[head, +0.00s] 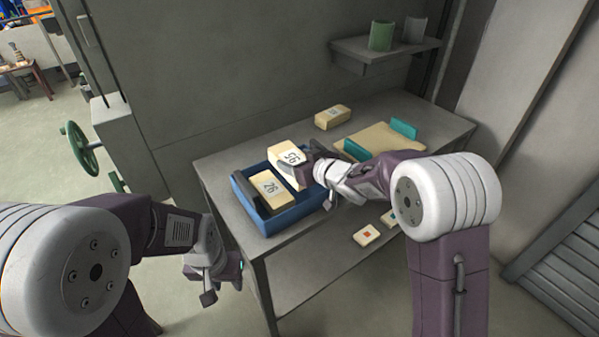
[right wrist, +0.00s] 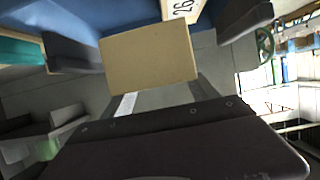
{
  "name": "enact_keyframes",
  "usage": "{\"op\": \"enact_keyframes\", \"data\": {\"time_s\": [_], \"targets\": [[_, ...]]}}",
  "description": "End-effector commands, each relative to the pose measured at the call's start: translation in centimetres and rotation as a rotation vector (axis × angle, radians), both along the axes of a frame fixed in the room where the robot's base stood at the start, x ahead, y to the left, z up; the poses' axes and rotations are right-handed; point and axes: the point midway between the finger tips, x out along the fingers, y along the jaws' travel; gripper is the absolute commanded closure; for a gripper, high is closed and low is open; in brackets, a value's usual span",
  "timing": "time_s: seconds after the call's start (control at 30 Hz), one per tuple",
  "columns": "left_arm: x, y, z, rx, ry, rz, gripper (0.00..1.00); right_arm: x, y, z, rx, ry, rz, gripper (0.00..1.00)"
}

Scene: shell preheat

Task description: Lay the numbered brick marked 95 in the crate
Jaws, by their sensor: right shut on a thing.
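The cream brick marked 95 (head: 288,156) is in my right gripper (head: 302,174), which is shut on it. It shows over the far part of the blue crate (head: 290,219) in the head view; its exact height over the crate is hard to tell. In the right wrist view the brick's plain face (right wrist: 150,62) fills the space between the fingers, with the crate's blue wall (right wrist: 110,14) beyond. Another cream brick, marked 26 (head: 267,191), lies in the near left part of the crate. My left gripper (head: 224,289) hangs empty and open in front of the table's left side.
The grey table (head: 222,160) carries the crate. A third numbered brick (head: 333,117) lies at the back, beside a tan board with teal ends (head: 404,128). A wall shelf (head: 388,47) holds two cups. Small tiles (head: 366,234) lie low at the front.

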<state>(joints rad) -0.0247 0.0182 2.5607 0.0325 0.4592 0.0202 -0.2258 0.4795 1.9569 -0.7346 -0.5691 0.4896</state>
Motion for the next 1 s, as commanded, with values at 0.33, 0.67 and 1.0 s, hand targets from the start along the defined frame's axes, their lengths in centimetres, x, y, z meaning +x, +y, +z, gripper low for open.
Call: {"op": "enact_keyframes", "data": {"time_s": [0.33, 0.67, 1.0], "targets": [[0.0, 0.0, 1.3, 0.000, 0.000, 0.000, 0.64, 5.7, -2.8, -3.6, 0.002, -0.002, 0.000, 0.92], [0.0, 0.0, 1.1, 0.000, 0.000, 0.000, 0.64, 5.8, -2.9, -7.1, 0.002, 0.001, 0.000, 0.92], [0.0, 0.0, 1.0, 0.000, 0.000, 0.000, 0.64, 5.9, -2.9, -7.8, 0.002, -0.004, 0.001, 0.92]]}}
